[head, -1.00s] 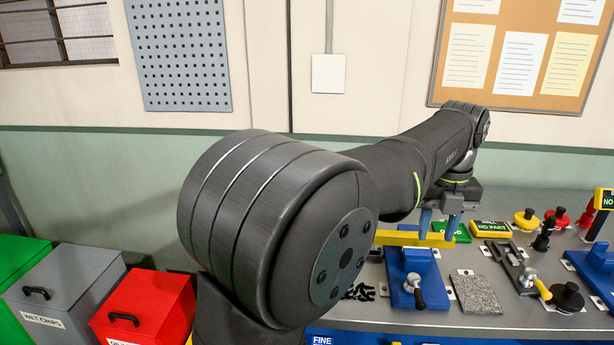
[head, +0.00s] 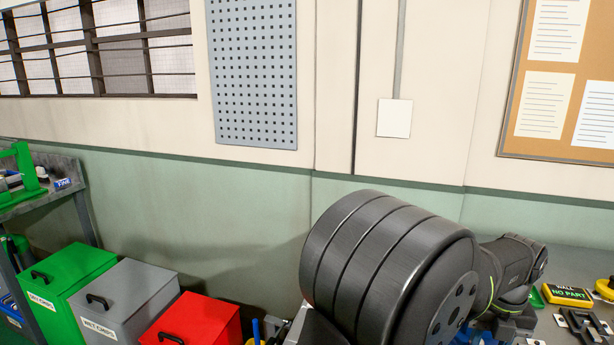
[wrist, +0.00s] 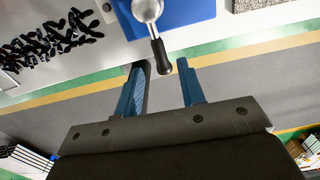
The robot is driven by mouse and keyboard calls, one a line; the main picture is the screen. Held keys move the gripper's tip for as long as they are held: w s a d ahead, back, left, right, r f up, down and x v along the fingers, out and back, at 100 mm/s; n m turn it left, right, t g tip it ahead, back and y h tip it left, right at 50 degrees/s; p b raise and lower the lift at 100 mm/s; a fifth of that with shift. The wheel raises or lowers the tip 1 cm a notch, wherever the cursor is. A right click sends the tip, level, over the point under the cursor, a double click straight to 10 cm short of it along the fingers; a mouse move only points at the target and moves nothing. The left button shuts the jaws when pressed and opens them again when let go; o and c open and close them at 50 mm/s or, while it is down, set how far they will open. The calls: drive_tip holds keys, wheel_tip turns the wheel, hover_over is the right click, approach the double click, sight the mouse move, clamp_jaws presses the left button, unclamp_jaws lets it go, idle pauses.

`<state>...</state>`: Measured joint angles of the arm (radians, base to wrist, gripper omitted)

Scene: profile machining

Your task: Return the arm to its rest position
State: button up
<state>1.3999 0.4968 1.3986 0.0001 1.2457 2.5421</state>
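My arm (head: 390,265) fills the lower right of the head view, with its big rounded joint in front. It hides most of the bench there, and my gripper cannot be made out clearly in that view. In the wrist view my gripper (wrist: 161,88) has its two blue fingers apart, with nothing held between them. Beyond the fingertips are a lever with a metal ball and black handle (wrist: 163,57) and a blue base plate (wrist: 184,12). The fingers appear clear of both.
Small black pieces (wrist: 45,42) lie on the bench at upper left in the wrist view. Green (head: 65,270), grey (head: 135,290) and red (head: 205,318) bins stand at lower left. A bench with a green machine (head: 22,165) is far left.

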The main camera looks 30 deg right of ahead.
drive_tip(key=shift+f, duration=1.95)
drive_tip(key=shift+r, duration=0.15)
wheel_tip(320, 180, up, 17)
wheel_tip(320, 180, down, 17)
drive_tip(key=shift+a+f, duration=0.1)
drive_tip(key=shift+s+d, duration=0.1)
drive_tip(key=shift+d, duration=0.1)
drive_tip(key=shift+s+d+n, duration=0.15)
drive_tip(key=shift+d+n, duration=0.05)
drive_tip(key=shift+n, duration=0.4)
drive_tip(key=shift+s+d+n, duration=0.15)
drive_tip(key=shift+n, duration=0.45)
